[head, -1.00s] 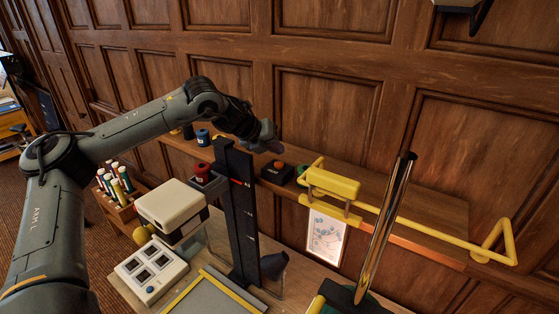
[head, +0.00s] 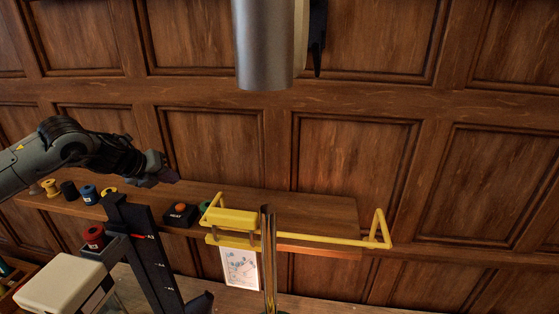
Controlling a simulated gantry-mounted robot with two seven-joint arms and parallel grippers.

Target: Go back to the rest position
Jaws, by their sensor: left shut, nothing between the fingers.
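My left gripper (head: 166,178) is at the left in the head view, at the end of my left arm. It is shut and empty. It hangs near the wooden shelf (head: 310,208), above and left of a small black box with an orange button (head: 181,213). My right gripper is not in view.
A yellow rail frame (head: 318,239) spans the shelf front, with a clipped drawing (head: 240,268) below. A black upright column (head: 141,240), a chrome post (head: 268,262) and a cream box (head: 62,287) stand nearer. A grey cylinder (head: 263,45) hangs at the top. Several spools line the shelf.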

